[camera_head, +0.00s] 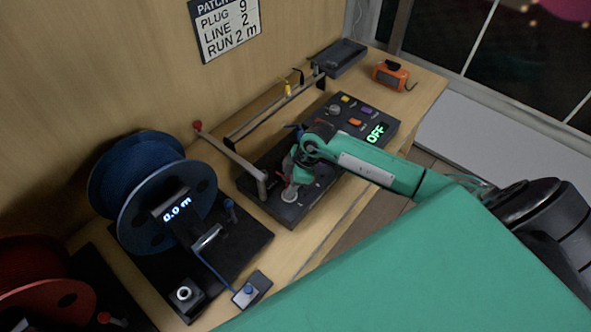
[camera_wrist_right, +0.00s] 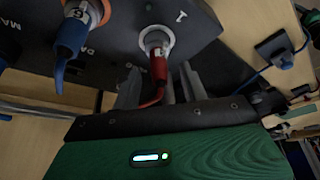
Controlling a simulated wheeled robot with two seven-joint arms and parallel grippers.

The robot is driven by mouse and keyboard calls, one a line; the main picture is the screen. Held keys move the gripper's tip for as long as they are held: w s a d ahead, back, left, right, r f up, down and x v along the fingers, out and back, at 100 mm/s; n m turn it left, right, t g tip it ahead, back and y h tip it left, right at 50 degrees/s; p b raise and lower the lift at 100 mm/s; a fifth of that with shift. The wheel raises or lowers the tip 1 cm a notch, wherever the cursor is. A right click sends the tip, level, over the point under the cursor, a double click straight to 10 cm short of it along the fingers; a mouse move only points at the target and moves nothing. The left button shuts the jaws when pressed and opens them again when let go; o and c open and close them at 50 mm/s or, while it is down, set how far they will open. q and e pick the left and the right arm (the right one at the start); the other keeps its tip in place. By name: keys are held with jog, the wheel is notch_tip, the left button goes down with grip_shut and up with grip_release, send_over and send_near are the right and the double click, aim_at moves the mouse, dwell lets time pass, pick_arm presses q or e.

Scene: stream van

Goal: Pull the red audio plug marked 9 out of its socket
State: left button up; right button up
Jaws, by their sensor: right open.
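The red audio plug (camera_wrist_right: 159,66) sits in a round pale socket (camera_wrist_right: 156,41) on the dark panel in the right wrist view. Its red cable curls down from it. I cannot read a number on it. My right gripper (camera_wrist_right: 160,80) is open, with one finger on each side of the red plug and its cable; I cannot tell whether they touch it. In the head view the right gripper (camera_head: 290,168) is over the near-left part of the dark console (camera_head: 258,195) and largely hides the plug there. My left gripper is not in view.
A blue plug (camera_wrist_right: 72,38) sits in an orange-ringed socket beside the red one. A bar with a red knob (camera_head: 197,125) rises over the console's left end. A blue cable reel (camera_head: 152,205) stands left, and an orange device (camera_head: 390,75) lies at the back right.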

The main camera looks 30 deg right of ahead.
jog(key=shift+w+a+f, duration=0.1)
jog(key=shift+a+f, duration=0.1)
jog(key=shift+f, duration=0.25)
grip_shut()
jog(key=c, duration=0.8)
grip_release()
grip_shut()
jog(key=shift+r+p, duration=1.5)
jog(key=shift+r, duration=0.1)
jog(key=shift+r+p, duration=1.4)
jog(key=shift+p, duration=0.15)
